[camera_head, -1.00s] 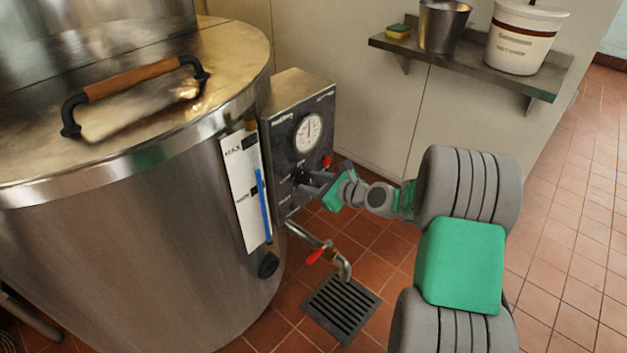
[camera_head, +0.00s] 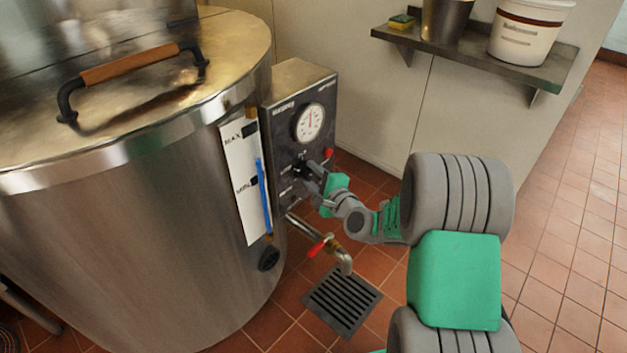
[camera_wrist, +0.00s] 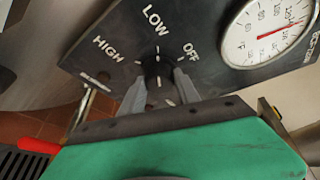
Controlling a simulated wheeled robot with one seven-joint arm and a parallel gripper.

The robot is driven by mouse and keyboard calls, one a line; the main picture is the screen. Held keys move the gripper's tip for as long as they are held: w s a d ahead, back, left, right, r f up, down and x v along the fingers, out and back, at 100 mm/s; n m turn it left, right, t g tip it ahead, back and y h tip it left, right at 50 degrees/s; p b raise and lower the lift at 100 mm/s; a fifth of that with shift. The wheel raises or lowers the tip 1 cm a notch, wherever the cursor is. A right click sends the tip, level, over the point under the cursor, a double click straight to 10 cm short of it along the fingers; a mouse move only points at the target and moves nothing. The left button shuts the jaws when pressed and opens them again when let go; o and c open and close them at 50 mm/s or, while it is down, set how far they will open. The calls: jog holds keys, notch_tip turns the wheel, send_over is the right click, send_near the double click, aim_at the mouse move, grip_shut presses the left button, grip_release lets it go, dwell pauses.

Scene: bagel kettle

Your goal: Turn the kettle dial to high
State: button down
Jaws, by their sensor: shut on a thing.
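The kettle's control box (camera_head: 300,135) has a dark front panel with a round gauge above and a black dial (camera_head: 299,168) below. My gripper (camera_head: 309,175) is at the dial, with its fingers shut on it. The wrist view shows the dial (camera_wrist: 156,72) between my two grey fingers, which cover its sides. Around it the panel reads HIGH on the left, LOW above and OFF on the right. White tick marks ring the dial. I cannot clearly tell which label the dial points to.
The big steel kettle (camera_head: 120,230) stands left of the control box. A tap with a red handle (camera_head: 318,246) sticks out below my gripper, above a floor drain (camera_head: 342,300). A wall shelf (camera_head: 480,62) holds a bucket and a pot. The tiled floor at right is clear.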

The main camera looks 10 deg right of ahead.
jog(key=n+b, duration=0.1)
jog(key=b, duration=0.1)
jog(key=f+n+t+b, duration=0.1)
jog(key=n+b, duration=0.1)
jog(key=b, duration=0.1)
jog(key=n+t+b, duration=0.1)
jog(key=n+b, duration=0.1)
jog(key=b, duration=0.1)
jog(key=shift+f+n, duration=0.1)
jog(key=shift+n, duration=0.2)
jog(key=shift+n+t+b, duration=0.7)
jog(key=shift+n+b, duration=0.25)
jog(key=shift+n, duration=0.25)
jog(key=shift+n+t+y, duration=0.4)
jog(key=shift+n+y, duration=0.1)
jog(key=shift+n, duration=1.2)
jog(key=shift+r, duration=0.2)
jog(key=c, duration=0.9)
grip_release()
jog(key=v, duration=0.7)
jog(key=shift+s+d+f, duration=0.15)
jog(key=shift+s, duration=0.15)
